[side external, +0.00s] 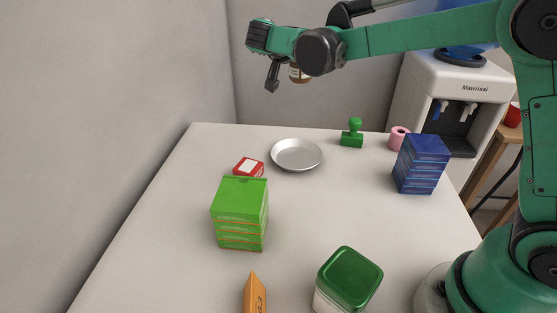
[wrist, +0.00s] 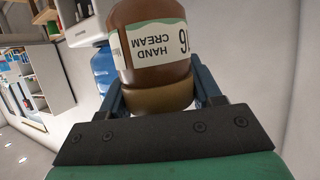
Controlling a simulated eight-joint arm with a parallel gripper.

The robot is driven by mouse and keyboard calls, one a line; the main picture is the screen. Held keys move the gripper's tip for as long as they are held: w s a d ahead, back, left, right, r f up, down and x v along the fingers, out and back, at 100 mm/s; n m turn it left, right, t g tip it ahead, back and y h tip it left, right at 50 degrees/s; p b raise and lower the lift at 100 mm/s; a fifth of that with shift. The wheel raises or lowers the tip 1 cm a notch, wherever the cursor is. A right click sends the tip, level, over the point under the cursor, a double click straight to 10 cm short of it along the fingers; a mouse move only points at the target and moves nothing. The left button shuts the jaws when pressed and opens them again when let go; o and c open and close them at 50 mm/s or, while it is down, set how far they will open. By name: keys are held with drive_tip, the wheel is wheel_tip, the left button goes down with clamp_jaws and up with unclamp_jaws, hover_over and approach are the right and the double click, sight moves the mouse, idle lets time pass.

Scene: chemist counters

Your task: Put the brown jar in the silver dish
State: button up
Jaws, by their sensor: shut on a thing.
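The brown jar (wrist: 158,50) has a white and green label reading "HAND CREAM" and sits between the two fingers of my gripper (wrist: 155,98) in the wrist view. In the side external view my gripper (side external: 283,80) is high above the table, shut on the jar (side external: 298,73), which is partly hidden behind my arm. The silver dish (side external: 297,168) is a round, shallow, empty dish lying on the table below the gripper, toward the back.
A red box (side external: 248,167) and a green stack of boxes (side external: 240,213) stand left of the dish. A green stamp (side external: 352,133), pink roll (side external: 398,138) and blue stack (side external: 421,164) are to the right. A green-lidded container (side external: 348,279) and orange item (side external: 254,296) are in front.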

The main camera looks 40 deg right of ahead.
wheel_tip(320, 180, down, 19)
drive_tip(key=shift+f, duration=0.2)
drive_tip(key=shift+f, duration=0.1)
idle(0.3)
drive_tip(key=o, duration=1.3)
drive_tip(key=shift+o, duration=0.2)
